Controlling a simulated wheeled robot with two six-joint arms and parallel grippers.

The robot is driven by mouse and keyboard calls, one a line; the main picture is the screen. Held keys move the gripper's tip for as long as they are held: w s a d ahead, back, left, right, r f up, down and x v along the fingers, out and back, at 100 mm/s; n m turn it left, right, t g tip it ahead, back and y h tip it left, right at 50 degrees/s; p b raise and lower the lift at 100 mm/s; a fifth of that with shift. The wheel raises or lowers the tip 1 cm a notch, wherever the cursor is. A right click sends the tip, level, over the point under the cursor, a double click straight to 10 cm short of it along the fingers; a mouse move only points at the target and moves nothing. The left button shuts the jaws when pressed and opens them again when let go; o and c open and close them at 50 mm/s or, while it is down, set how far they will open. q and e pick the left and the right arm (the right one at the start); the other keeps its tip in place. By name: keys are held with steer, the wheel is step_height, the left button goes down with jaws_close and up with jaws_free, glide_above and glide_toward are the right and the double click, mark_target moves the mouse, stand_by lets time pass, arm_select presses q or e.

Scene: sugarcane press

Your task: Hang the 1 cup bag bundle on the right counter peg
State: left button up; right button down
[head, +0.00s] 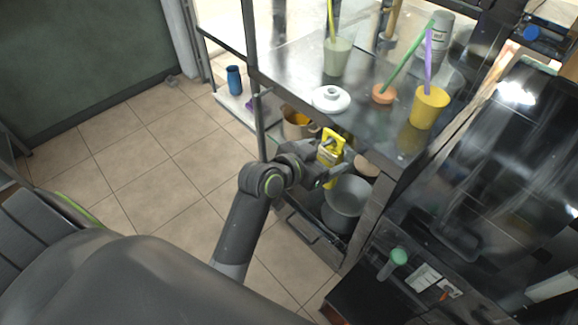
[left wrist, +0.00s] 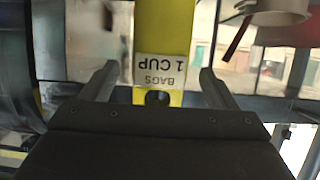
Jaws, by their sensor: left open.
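The yellow 1 cup bag bundle (head: 330,146) hangs at the counter's front edge in the head view, above the lower shelf. In the left wrist view, the bundle (left wrist: 160,42) runs down the middle with an upside-down white label reading "BAGS 1 CUP" and a dark hole below it. My left gripper (head: 328,172) is at the bundle. Its two fingers (left wrist: 158,80) are open, one on each side of the bundle, with gaps visible. I cannot make out the right counter peg; what the bundle hangs from is unclear. My right gripper is not in view.
The metal counter (head: 290,66) holds a white lidded dish (head: 331,99), a yellow cup (head: 429,108) and a pale green cup (head: 337,57). Below are a grey bowl (head: 346,196) and a bin (head: 297,124). The tiled floor (head: 150,165) at left is clear.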

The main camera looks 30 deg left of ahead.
arm_select(q)
steer(key=p+v, duration=0.1)
steer(key=v, duration=1.3)
steer(key=shift+r, duration=0.2)
steer(key=shift+s, duration=0.15)
steer(key=s+a+f+n+g+y, duration=0.1)
steer(key=a+f+n+g+y, duration=0.2)
steer(key=f, duration=1.4)
steer(key=s+a+f+n+g+y, duration=0.1)
steer(key=a+f+g, duration=0.3)
steer(key=f, duration=1.3)
steer(key=s+a+f+g, duration=0.2)
steer(key=s+f, duration=0.8)
steer(key=s, duration=0.4)
steer(key=s+a+f+g+y, duration=0.1)
steer(key=s+f+g, duration=0.1)
steer(key=s+f, duration=0.9)
steer(key=s, duration=0.4)
steer(key=shift+a+f+n+g+y, duration=0.15)
steer(key=shift+a+n+g+y, duration=0.15)
steer(key=shift+a, duration=0.1)
steer(key=shift+s, duration=0.15)
